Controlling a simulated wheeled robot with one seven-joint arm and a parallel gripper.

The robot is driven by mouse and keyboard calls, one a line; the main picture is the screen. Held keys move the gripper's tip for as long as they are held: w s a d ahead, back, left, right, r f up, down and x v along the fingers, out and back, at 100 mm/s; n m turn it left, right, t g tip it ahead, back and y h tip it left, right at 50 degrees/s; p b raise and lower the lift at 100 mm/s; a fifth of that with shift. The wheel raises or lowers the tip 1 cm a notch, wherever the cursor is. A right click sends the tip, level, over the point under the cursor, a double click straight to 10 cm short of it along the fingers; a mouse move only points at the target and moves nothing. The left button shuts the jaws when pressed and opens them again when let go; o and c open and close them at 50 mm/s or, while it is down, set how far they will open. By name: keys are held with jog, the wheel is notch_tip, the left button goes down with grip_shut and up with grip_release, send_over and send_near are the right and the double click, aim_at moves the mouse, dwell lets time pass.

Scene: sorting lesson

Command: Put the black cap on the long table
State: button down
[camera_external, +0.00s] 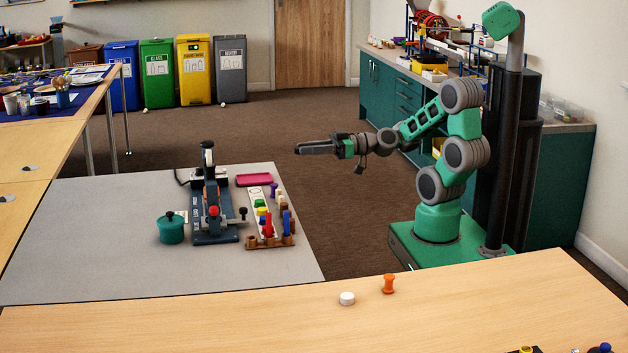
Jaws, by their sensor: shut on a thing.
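My gripper (301,149) is held out level to the left, above the brown floor and clear of every table. Its dark jaws are shut on a small dark thing at the tip, which looks like the black cap, though its outline barely shows against the jaws. A long wooden table (200,325) runs across the front, with a white cap (347,298) and an orange spool (388,284) on it. Another wooden table (30,150) stands at the left. I cannot tell which one the task calls the long table.
A grey-topped table (90,240) holds a press (212,205), a teal pot (171,228), a pink tray (254,180) and a rack of coloured pieces (270,241). Coloured bins stand at the back wall. A green cabinet (555,180) is behind my arm. The front table's left half is bare.

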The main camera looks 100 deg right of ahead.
jog(key=b, duration=0.3)
send_over(264, 191)
jog(key=f, duration=0.9)
jog(key=shift+s+a, duration=0.2)
jog(key=shift+s, duration=0.15)
jog(key=f+b, duration=0.1)
jog(key=w+f, duration=0.1)
jog(key=f, duration=0.1)
jog(key=shift+d+f+b, duration=0.2)
jog(key=shift+f+b, duration=0.1)
jog(key=shift+b, duration=0.1)
jog(key=shift+f+b, duration=0.25)
jog(key=shift+b, duration=0.1)
jog(key=c, duration=1.2)
grip_release()
jog(key=shift+r, duration=0.1)
